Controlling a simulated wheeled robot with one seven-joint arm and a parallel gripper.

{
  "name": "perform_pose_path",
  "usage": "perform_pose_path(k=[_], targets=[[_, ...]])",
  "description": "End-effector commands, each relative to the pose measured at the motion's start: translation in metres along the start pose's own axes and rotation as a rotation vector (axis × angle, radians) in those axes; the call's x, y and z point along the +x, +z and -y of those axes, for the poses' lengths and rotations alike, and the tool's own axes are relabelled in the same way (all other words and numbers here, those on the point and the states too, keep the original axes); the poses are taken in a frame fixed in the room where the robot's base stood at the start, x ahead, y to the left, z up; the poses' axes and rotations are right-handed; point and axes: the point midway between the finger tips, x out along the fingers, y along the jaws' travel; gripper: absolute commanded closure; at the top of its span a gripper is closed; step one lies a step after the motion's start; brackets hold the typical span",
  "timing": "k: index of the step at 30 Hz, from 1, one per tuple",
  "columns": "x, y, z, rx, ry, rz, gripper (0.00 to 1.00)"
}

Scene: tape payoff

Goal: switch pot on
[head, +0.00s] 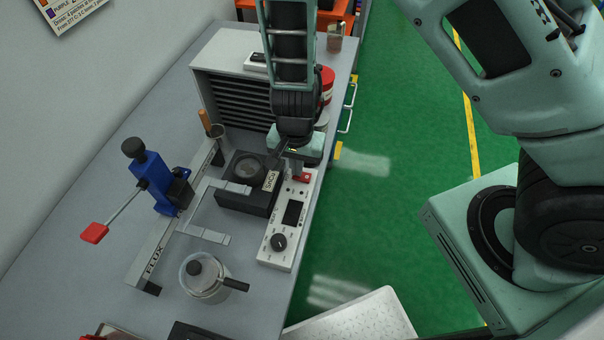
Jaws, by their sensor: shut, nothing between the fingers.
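The solder pot (249,198) is a black block with a round grey well and a tag reading "SnCu", on the bench at the picture's middle. Beside it on the right stands a white control box (272,256) with a dark display (293,212), a black knob (279,242) and a red switch (303,176) at its far end. My gripper (296,172) is shut and empty, pointing down over the far end of the box, close beside the red switch. I cannot tell whether it touches the switch. The display looks dark. The gripper partly hides the box's far end.
A blue lever device (158,183) with a red handle stands left on a rail marked "FLUX". A slatted grey cabinet (232,97) stands behind the pot. Green floor (390,220) lies right of the bench.

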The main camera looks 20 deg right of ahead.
Motion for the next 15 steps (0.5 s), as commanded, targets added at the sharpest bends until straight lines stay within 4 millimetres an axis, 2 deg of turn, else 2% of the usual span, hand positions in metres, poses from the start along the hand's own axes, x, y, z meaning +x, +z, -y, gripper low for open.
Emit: perform_pose_path(k=[8,15], targets=[[0.003,0.000,0.000,0.000,0.000,0.000,1.00],[-0.009,0.000,0.000,0.001,0.000,0.000,1.00]])
